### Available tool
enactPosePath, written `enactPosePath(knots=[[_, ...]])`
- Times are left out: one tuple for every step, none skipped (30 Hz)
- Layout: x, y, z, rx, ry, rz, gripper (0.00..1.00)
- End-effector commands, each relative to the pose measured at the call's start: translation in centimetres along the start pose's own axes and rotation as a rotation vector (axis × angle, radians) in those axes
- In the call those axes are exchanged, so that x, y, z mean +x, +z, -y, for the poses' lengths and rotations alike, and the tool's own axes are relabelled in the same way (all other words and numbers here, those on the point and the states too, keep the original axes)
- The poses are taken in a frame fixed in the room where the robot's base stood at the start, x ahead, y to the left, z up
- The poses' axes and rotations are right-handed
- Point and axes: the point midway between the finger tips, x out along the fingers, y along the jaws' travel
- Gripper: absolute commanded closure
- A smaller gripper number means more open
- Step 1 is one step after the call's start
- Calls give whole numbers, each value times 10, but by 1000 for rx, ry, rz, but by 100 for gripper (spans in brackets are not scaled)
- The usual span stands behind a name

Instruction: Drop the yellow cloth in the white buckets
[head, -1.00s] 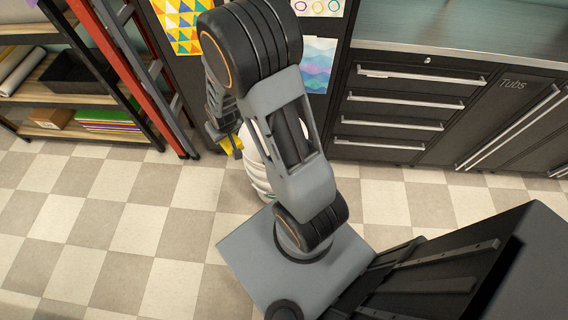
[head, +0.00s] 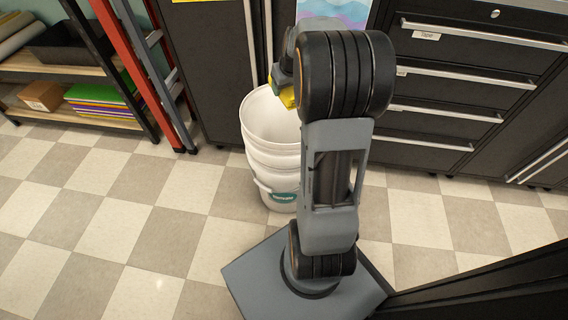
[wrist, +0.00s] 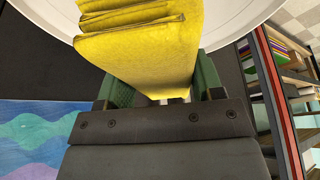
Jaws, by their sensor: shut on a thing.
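The yellow cloth (wrist: 145,50) is folded in layers and held between the fingers of my gripper (wrist: 160,92) in the wrist view. In the head view a small part of the cloth (head: 288,98) shows beside my arm, over the mouth of the white buckets (head: 258,125). The buckets are nested in an upright stack on the floor. Their white rim (wrist: 225,25) shows behind the cloth in the wrist view. My gripper is mostly hidden by the arm in the head view.
Dark drawers (head: 450,85) stand behind and to the right. A red and grey ladder (head: 150,75) leans by the shelves (head: 60,75) at left. A dark cabinet (head: 210,70) stands behind the buckets. The checkered floor (head: 130,220) at left is clear.

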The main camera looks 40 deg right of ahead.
Motion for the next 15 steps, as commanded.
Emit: enactPosePath(knots=[[6,4,-5,2,1,-3,65],[6,4,-7,2,1,-4,65],[6,4,-9,3,1,-5,65],[6,4,-10,3,1,-4,65],[6,5,-11,3,0,-4,65],[6,5,-12,3,0,-4,65],[7,6,-12,3,-1,-4,65],[7,6,-13,3,-1,-4,65],[9,7,-13,2,-1,-4,65],[10,7,-13,2,-1,-4,65],[11,8,-13,2,-1,-3,65],[14,9,-13,2,-1,-3,65],[16,10,-13,2,-1,-3,65],[18,11,-13,2,-1,-3,65],[22,12,-13,2,-1,-3,65]])
